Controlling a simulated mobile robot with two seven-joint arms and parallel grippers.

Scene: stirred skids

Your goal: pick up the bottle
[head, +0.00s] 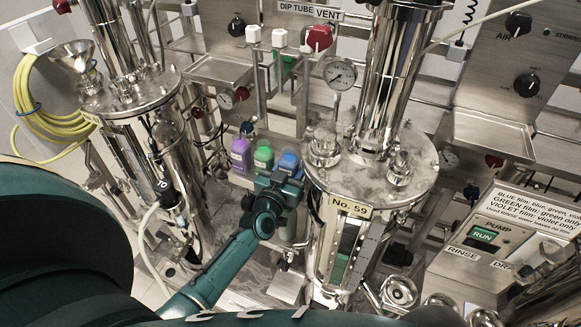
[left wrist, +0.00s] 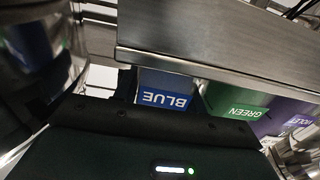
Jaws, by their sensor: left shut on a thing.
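The blue bottle (head: 288,162) stands at the right end of a short row, beside a green bottle (head: 263,156) and a violet bottle (head: 240,153). My left gripper (head: 281,182) is shut on the blue bottle, and the gripper hides much of the bottle's front. In the left wrist view the bottle's BLUE label (left wrist: 165,98) faces the camera just beyond the dark gripper body. The GREEN label (left wrist: 241,112) and VIOLET label (left wrist: 297,121) show to its right there. I cannot tell whether the blue bottle is lifted. My right gripper is not in view.
A steel vessel marked No. 59 (head: 318,188) stands close on the right of the gripper. Another steel vessel (head: 120,98) stands on the left. A steel shelf edge (left wrist: 215,75) crosses close to the bottles. A pump box (head: 480,247) is at the right.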

